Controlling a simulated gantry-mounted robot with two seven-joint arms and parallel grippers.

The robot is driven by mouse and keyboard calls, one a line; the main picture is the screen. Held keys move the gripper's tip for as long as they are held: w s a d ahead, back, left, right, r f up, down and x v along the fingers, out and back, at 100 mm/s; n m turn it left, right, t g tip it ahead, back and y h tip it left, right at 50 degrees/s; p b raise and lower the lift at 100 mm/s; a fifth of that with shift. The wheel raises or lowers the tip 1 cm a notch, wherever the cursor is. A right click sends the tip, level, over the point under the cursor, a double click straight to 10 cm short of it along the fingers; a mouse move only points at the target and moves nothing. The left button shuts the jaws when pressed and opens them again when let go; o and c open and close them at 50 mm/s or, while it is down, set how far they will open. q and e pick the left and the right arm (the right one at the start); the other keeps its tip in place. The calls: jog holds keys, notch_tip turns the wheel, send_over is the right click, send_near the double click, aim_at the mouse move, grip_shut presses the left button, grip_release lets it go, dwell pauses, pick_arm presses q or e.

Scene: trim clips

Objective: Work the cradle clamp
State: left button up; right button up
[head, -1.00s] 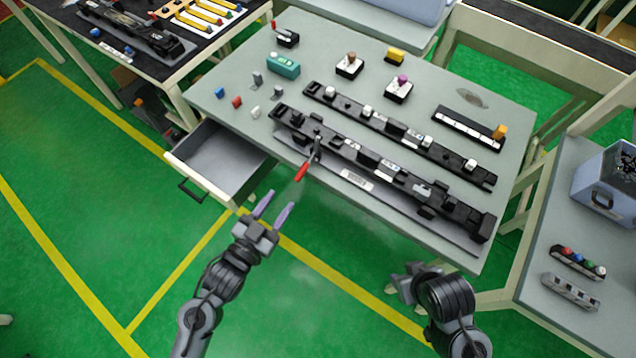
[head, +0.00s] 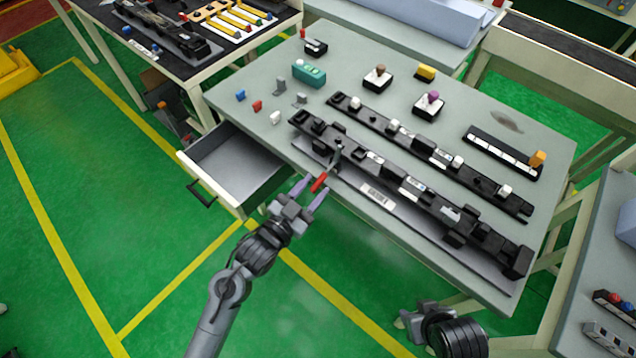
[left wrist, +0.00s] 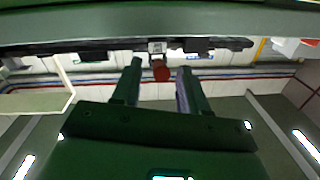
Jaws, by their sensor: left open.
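The cradle clamp (head: 335,157) is a dark lever mechanism at the near edge of the front black cradle rail (head: 410,186). Its red handle (head: 319,182) sticks out over the table's front edge, towards my left gripper. My left gripper (head: 315,189) is open, with its purple fingertips close to the handle. In the left wrist view the red handle end (left wrist: 161,72) shows in the gap between the two fingers (left wrist: 158,76); I cannot tell whether either finger touches it. My right gripper (head: 410,322) is low at the front, mostly hidden by its own arm.
An open drawer (head: 235,167) juts out left of my left gripper. A second black rail (head: 430,157) lies behind the front one. Small blocks and button boxes stand at the back of the table (head: 372,115). Green floor in front is clear.

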aim_at(325, 171)
pick_arm(q)
jog(key=shift+x, duration=1.25)
grip_shut()
